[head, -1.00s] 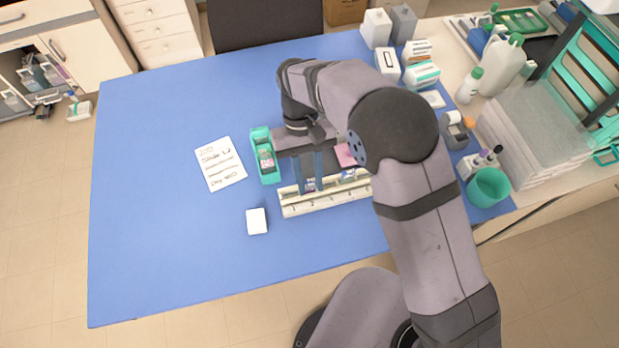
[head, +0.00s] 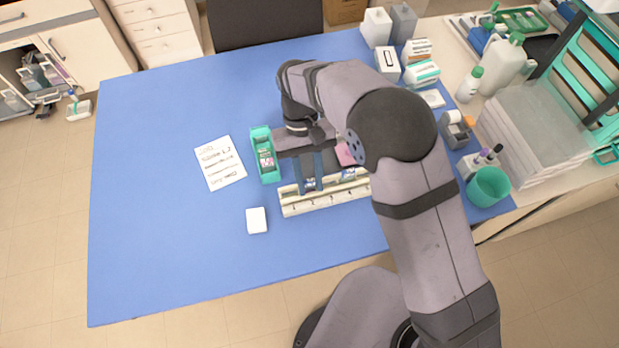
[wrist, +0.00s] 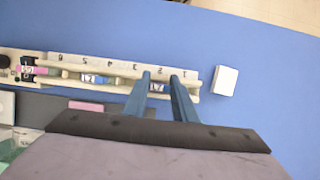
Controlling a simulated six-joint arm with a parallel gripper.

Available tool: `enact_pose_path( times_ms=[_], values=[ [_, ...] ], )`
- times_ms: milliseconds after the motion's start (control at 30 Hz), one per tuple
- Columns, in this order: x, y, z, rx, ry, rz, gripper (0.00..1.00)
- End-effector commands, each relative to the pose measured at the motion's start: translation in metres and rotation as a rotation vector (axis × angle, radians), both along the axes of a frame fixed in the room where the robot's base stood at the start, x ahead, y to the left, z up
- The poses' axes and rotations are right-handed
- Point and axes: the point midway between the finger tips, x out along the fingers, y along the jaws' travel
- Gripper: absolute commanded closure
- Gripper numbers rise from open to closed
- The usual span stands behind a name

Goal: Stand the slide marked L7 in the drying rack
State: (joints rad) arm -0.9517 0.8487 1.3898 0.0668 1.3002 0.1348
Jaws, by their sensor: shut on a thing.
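The drying rack (head: 294,207) is a long cream holder with numbered slots on the blue mat; it also shows in the wrist view (wrist: 192,91). My gripper (head: 311,186) has its blue fingers down at the rack, near its low-numbered end. In the wrist view the fingers (wrist: 161,88) are shut on a slide with a pale label (wrist: 157,87) that seems to read L7. Its lower edge is hidden, so I cannot tell whether it is seated in a slot. Another slide with a blue label (wrist: 95,78) stands in the rack further left in the wrist view.
A green tray (head: 259,132) with labelled contents lies left of my gripper. A handwritten note (head: 220,163) and a small white block (head: 256,220) lie on the mat. A pink item (head: 345,155) is beside my arm. Bottles and boxes stand at the right. The mat's left side is clear.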

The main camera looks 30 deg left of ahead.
Motion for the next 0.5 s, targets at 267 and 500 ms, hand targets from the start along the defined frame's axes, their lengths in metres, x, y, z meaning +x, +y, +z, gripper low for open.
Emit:
enact_pose_path(
  times_ms=[267, 500],
  values=[
    [0.0, 0.0, 0.0, 0.0, 0.0, 0.0, 0.54],
    [0.0017, 0.0019, 0.0029, 0.002, -0.002, 0.0, 0.54]
  ],
)
